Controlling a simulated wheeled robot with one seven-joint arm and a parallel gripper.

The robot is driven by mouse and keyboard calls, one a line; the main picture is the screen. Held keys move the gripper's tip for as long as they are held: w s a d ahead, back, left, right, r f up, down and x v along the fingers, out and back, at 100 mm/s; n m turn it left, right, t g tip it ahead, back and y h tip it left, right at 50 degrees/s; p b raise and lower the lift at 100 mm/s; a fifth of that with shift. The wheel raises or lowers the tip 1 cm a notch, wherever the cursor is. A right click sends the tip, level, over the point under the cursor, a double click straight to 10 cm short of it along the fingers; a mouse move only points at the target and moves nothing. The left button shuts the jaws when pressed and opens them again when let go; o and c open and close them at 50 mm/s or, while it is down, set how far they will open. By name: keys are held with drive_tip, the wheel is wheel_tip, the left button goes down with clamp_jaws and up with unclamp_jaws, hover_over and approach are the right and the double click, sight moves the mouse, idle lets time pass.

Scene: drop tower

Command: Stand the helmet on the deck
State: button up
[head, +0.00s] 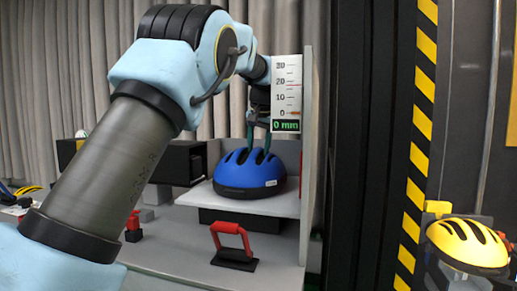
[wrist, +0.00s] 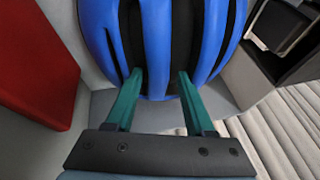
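The blue helmet (head: 250,172) sits upright, dome up, on a pale raised shelf (head: 285,203) in front of a grey side panel in the head view. My gripper (head: 258,148) comes down on it from above. In the wrist view the helmet (wrist: 155,40) fills the top middle, with dark vents between blue ribs. The two green fingers of my gripper (wrist: 160,77) are apart, one on each side of a middle rib, with tips at the vents. A small gap seems to show beside the rib; firm contact cannot be made out.
A scale panel (head: 287,92) reading 0 mm stands behind the helmet. A red-handled clamp (head: 232,243) stands on the grey bench in front. A dark box (head: 178,163) is left of the helmet. A yellow helmet (head: 467,243) is at the far right, beyond a striped post (head: 418,140).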

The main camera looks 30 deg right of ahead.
drive_tip(key=shift+o, duration=0.6)
drive_tip(key=b+v, duration=0.1)
drive_tip(key=v, duration=1)
drive_tip(key=shift+b, duration=0.4)
drive_tip(key=shift+f, duration=0.1)
